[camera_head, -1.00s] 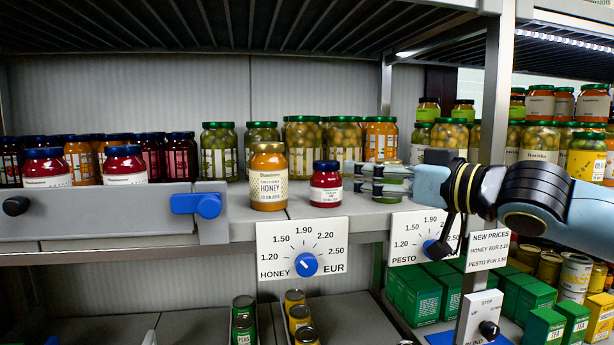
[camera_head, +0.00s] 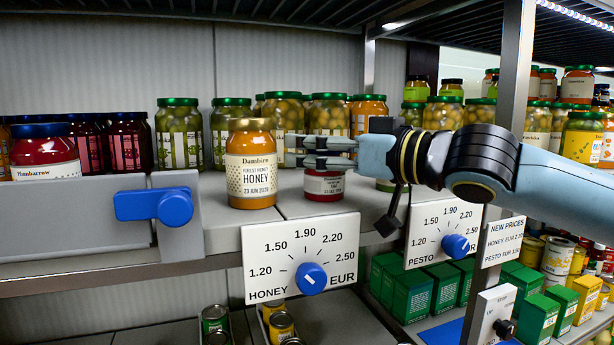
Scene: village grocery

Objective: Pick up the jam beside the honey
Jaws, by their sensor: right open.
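The jam, a small red jar (camera_head: 323,186) with a white label, stands upright on the shelf just right of the honey. The honey jar (camera_head: 251,176) has a gold lid and a cream label. My right gripper (camera_head: 292,151) reaches in from the right, with its fingers apart, one above the other, pointing left. The fingers cover the jam's lid and upper part in the picture. I cannot tell whether they are around the jar, in front of it or above it. My left gripper is out of view.
Green-lidded jars (camera_head: 180,137) stand in a row behind. A grey panel with a blue knob (camera_head: 176,207) is at the left front. Price dials (camera_head: 303,255) hang on the shelf edge. A metal post (camera_head: 510,90) stands behind my right arm.

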